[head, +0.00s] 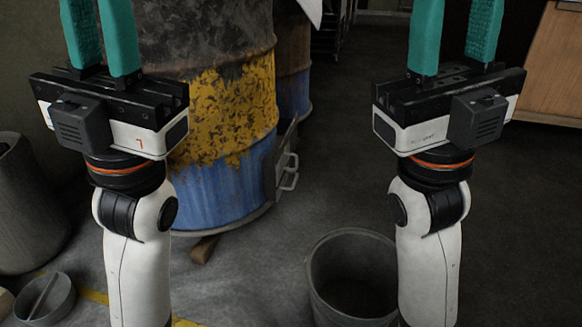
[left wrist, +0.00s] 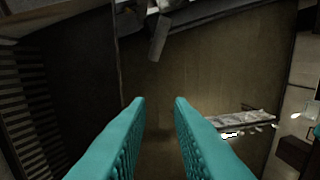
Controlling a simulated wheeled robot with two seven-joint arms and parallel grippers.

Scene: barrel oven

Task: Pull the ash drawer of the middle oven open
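A barrel oven (head: 222,130) with worn yellow and blue paint stands behind my left gripper, which hides part of it. A metal box-like part with a handle (head: 289,172) sticks out low on its right side; it looks like a drawer front, and I cannot tell how far out it is. A second barrel (head: 293,65) stands behind; I cannot tell which is the middle oven. My left gripper (head: 100,25) is raised, open and empty, its fingers also apart in the left wrist view (left wrist: 160,105). My right gripper (head: 456,28) is raised, open and empty. Both are apart from the handle.
A dark bucket (head: 325,280) stands on the floor between my arms. A grey cylinder (head: 25,205) and a round pan (head: 45,300) are at the left. A wooden cabinet (head: 552,65) stands at the right back. Open floor (head: 345,150) lies right of the barrels.

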